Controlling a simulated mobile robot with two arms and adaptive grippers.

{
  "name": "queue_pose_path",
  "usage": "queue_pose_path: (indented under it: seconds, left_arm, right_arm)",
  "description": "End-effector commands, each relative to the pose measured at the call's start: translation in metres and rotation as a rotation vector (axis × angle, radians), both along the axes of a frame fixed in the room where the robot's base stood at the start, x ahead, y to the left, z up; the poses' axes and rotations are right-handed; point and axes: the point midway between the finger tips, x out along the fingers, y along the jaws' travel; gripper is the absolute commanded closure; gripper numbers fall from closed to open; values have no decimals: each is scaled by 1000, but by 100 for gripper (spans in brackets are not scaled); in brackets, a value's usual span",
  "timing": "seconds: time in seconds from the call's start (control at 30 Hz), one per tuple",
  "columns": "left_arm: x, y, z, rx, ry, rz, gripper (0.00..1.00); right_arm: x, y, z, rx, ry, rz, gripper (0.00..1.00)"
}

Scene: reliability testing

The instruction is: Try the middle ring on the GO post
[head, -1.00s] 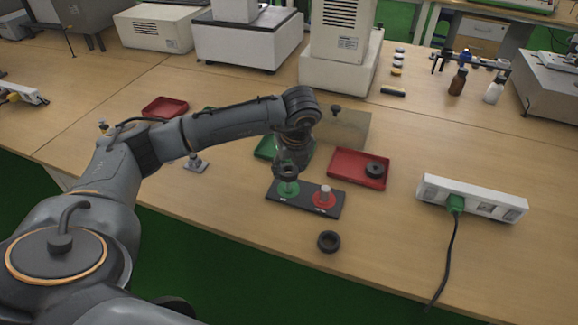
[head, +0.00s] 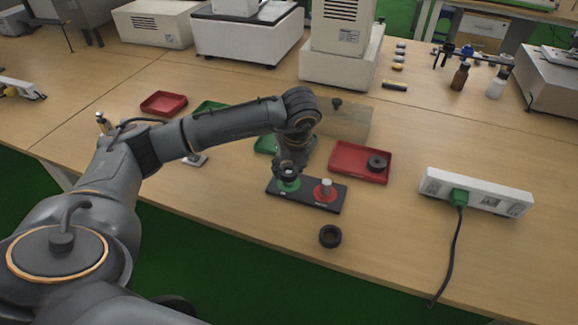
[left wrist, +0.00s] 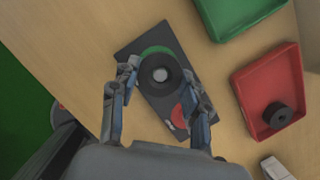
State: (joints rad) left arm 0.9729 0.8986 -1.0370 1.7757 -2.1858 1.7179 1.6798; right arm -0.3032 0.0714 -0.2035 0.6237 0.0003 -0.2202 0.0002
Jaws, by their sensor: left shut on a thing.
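My left gripper (head: 288,168) points down over the green end of the black gauge board (head: 306,194). In the left wrist view its two fingers (left wrist: 162,88) are shut on a black ring (left wrist: 148,86). The pale tip of the GO post (left wrist: 160,74) shows inside the ring's hole, with the green disc (left wrist: 146,52) around its base. The ring is over or around the post; how far down it sits is unclear. The NO-GO post (head: 326,184) stands bare on its red disc. My right gripper is not in view.
A second black ring (head: 330,236) lies on the table in front of the board. A third (head: 377,161) lies in the red tray (head: 348,167). A green tray (head: 264,145) is partly behind my arm. A power strip (head: 475,193) lies at the right.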

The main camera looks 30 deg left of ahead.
Motion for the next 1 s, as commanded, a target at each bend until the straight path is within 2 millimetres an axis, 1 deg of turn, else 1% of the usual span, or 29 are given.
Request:
queue_pose_path:
  seconds: [0.03, 0.43, 0.7, 1.0]
  left_arm:
    - [0, 0, -3, 0, 0, 0, 80]
    - [0, 0, -13, 0, 0, 0, 80]
    - [0, 0, -20, 0, 0, 0, 80]
    - [0, 0, -22, -1, -1, 0, 80]
  right_arm:
    - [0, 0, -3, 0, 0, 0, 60]
    - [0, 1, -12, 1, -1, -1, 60]
    - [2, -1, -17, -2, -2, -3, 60]
    - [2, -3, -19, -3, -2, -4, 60]
